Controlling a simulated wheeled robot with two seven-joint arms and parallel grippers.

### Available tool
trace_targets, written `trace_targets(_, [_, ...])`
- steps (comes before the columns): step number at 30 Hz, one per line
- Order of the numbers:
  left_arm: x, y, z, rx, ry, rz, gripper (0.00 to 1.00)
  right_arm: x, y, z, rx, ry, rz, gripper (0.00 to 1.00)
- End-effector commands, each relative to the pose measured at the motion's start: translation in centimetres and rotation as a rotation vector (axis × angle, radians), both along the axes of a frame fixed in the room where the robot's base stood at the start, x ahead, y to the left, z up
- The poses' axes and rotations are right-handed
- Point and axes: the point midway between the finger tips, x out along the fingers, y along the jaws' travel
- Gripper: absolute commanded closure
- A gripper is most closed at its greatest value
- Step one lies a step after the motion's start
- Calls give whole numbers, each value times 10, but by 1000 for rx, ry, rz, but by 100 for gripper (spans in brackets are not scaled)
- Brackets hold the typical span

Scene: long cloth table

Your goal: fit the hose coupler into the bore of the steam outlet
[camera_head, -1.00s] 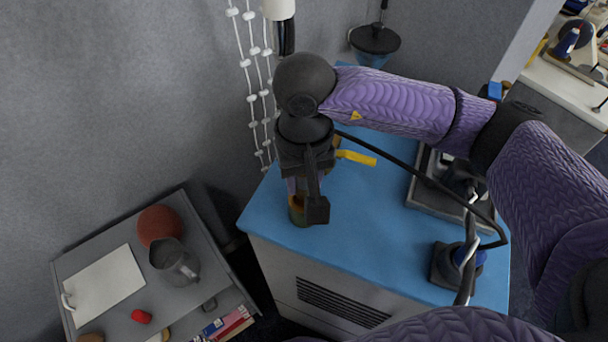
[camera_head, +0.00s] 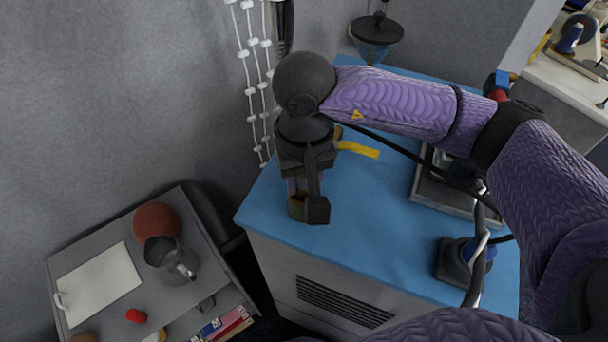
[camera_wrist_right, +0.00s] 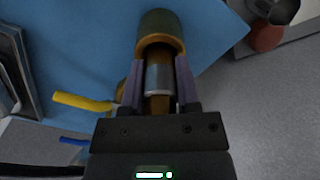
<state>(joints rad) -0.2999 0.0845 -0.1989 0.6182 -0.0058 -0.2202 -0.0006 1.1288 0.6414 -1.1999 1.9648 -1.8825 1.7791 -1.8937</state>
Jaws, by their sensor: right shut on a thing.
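My right gripper (camera_head: 302,190) is over the left end of the blue table top, its fingers pointing down. In the right wrist view its two fingers (camera_wrist_right: 159,85) are shut on the hose coupler (camera_wrist_right: 158,78), a silver band with brass-coloured parts. The steam outlet (camera_wrist_right: 160,27) is a brass-and-olive cylinder with an open rim just beyond the fingertips. The coupler lines up with this rim; its far end is at or inside the mouth, and I cannot tell how deep. In the head view the outlet (camera_head: 296,209) shows partly behind the gripper. My left gripper is out of view.
A yellow lever (camera_head: 358,150) sticks out right of the gripper. A black hose (camera_head: 400,152) runs under my right arm. A grey tray (camera_head: 440,200) and a black-based stand (camera_head: 453,262) are on the right. A side table (camera_head: 120,280) with a jug (camera_head: 172,262) stands left.

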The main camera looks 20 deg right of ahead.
Motion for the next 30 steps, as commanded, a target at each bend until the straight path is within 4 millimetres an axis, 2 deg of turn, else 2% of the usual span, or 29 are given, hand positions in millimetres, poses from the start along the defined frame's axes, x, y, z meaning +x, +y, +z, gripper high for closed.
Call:
trace_targets(9, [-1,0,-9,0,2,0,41,0,0,-8,0,0,0,100])
trace_targets(10, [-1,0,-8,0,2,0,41,0,0,-7,0,0,0,54])
trace_targets(15, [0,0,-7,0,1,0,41,0,0,-7,0,0,0,19])
trace_targets(24, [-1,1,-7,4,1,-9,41,0,0,-5,0,0,0,19])
trace_targets(26, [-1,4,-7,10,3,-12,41,1,0,8,0,-4,-1,19])
trace_targets(30, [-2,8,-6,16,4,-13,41,1,0,46,1,-5,0,19])
